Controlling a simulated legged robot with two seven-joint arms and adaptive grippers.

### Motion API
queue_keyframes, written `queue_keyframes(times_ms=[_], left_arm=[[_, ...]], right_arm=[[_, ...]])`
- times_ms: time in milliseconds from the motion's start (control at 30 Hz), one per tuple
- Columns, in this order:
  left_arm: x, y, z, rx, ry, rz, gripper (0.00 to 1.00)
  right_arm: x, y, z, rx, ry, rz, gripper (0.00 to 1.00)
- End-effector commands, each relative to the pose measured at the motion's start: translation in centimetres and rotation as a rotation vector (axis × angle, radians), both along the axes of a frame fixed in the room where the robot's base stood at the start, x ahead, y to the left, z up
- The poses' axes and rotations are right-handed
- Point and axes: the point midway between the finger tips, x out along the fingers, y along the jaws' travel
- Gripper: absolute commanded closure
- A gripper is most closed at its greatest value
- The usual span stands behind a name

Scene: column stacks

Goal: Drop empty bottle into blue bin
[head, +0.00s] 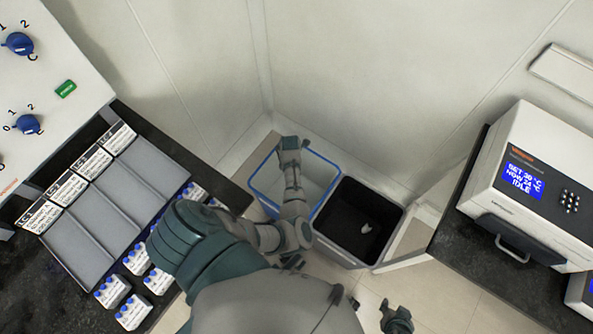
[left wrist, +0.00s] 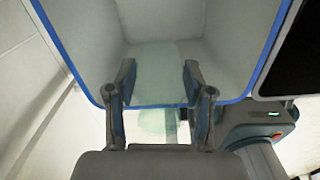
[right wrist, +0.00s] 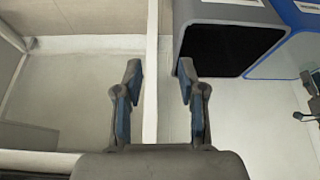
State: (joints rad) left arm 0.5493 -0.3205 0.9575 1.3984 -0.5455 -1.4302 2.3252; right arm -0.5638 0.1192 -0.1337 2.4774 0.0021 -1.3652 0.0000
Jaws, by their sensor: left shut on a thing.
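The blue bin is a pale box with a blue rim (head: 325,160), on the floor left of a black-lined bin in the head view. Its blue rim (left wrist: 75,75) also frames the left wrist view. My left gripper (head: 291,145) is over the blue bin. In the left wrist view my left gripper (left wrist: 157,85) is shut on a pale green, see-through bottle (left wrist: 155,60), which overlaps the near rim there. The bottle cannot be made out in the head view. My right gripper (head: 397,318) is low in the head view; in the right wrist view its fingers (right wrist: 160,70) are apart and empty.
The black-lined bin (head: 345,205) holds a small white scrap and stands against the blue bin. A dark counter with a grey rack (head: 110,205) and bottle packs is at left. A device with a blue display (head: 525,180) stands at right. Walls close the corner behind.

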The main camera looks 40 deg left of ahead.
Motion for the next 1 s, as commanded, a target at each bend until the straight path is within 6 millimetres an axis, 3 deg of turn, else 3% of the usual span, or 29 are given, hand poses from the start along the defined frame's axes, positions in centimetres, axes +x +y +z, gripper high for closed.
queue_keyframes(times_ms=[300,667,700,767,800,1000], left_arm=[[0.0,0.0,-0.9,-0.001,0.0,0.0,0.84],[0.0,0.0,-0.9,-0.001,0.0,0.0,0.84],[0.0,0.0,-0.9,-0.001,0.0,0.0,0.38],[0.0,0.0,-0.9,-0.001,0.0,0.0,0.23],[0.0,0.0,-0.9,-0.001,0.0,0.0,0.19],[0.0,-0.1,-0.9,-0.001,0.0,0.0,0.19]], right_arm=[[2.8,1.0,0.4,0.032,-0.14,0.009,0.6],[3.2,1.2,0.6,0.037,-0.157,0.01,0.6],[3.2,1.1,0.5,0.037,-0.156,0.01,0.6],[3.2,1.1,0.5,0.037,-0.156,0.01,0.6],[3.2,1.1,0.5,0.037,-0.156,0.01,0.6],[3.2,1.2,0.5,0.037,-0.156,0.01,0.6]])
